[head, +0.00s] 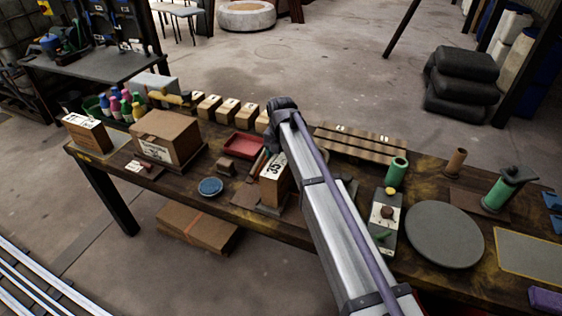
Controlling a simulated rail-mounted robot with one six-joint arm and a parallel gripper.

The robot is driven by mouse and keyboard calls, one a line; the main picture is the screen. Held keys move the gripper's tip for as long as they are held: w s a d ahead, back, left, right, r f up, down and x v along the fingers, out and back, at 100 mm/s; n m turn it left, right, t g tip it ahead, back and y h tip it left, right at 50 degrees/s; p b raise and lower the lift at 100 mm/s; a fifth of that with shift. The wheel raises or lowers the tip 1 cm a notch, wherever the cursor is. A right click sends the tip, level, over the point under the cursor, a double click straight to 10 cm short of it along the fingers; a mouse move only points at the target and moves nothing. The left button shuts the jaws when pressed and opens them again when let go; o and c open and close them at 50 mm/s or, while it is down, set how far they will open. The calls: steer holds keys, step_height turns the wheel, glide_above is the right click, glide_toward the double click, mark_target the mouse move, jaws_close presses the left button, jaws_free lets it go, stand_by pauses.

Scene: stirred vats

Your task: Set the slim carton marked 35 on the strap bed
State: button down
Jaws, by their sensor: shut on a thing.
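The slim carton marked 35 (272,188) is a brown upright box with a white label, above a dark flat pad near the front edge of the bench. I cannot tell if it touches the pad. My gripper (271,150) points down at the carton's top from the dark wrist; it looks shut on the carton, though its fingers are mostly hidden. My forearm covers the carton's right side. A slatted wooden bed (350,144), which looks like the strap bed, lies at the back of the bench, right of my wrist.
Left of the carton are a blue dish (210,187), a red tray (243,145) and a larger labelled box (164,138). Small wooden blocks (228,109) line the back. Right of my arm stand a switch box (385,222), a green cylinder (396,171) and a round grey plate (444,235).

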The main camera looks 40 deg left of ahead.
steer(key=shift+f, duration=0.1)
steer(key=shift+c, duration=1)
jaws_free()
step_height(320, 180, up, 12)
steer(key=p, duration=1.2)
steer(key=shift+r, duration=0.2)
